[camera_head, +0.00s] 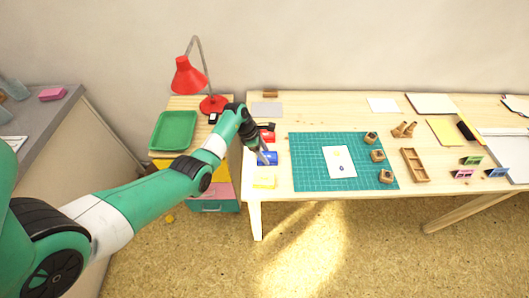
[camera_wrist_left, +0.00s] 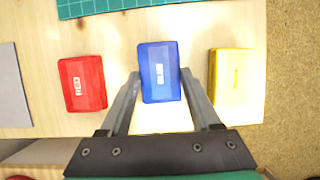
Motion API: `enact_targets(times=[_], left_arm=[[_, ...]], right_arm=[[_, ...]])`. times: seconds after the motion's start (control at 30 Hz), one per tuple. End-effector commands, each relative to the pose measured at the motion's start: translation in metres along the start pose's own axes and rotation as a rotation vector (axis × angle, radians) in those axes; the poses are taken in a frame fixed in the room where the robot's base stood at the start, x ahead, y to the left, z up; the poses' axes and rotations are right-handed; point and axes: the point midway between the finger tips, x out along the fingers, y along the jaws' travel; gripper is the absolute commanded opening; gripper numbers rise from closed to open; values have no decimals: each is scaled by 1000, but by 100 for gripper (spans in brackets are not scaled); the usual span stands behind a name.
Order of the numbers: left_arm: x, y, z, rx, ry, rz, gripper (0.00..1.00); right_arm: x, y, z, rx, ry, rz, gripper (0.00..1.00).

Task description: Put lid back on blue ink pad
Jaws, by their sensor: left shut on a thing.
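The blue ink pad (camera_head: 270,159) is near the left end of the wooden table. In the left wrist view its blue top (camera_wrist_left: 160,70) bears a small white label. My left gripper (camera_wrist_left: 161,76) is shut on this blue piece, one finger along each side. It also shows in the head view (camera_head: 263,159), reaching down at the pad. I cannot tell whether the lid is seated on the base or held just above it. No separate blue lid shows. My right gripper is in neither view.
A red ink pad (camera_wrist_left: 82,83) and a yellow ink pad (camera_wrist_left: 231,77) flank the blue one closely. A green cutting mat (camera_head: 310,180) with paper and wooden stamps lies to the right. A red lamp (camera_head: 188,76) and green tray (camera_head: 174,130) stand left.

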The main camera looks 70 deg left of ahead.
Motion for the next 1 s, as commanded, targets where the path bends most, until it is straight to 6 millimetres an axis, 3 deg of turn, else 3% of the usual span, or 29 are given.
enact_targets(times=[0.23,0.27,0.43,1.0], left_arm=[[0,0,0,0,0,0,12],[0,0,0,0,0,0,67],[0,0,0,0,0,0,98],[-3,0,1,0,0,0,100]], right_arm=[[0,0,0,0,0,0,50],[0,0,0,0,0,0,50],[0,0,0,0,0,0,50],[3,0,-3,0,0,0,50]])
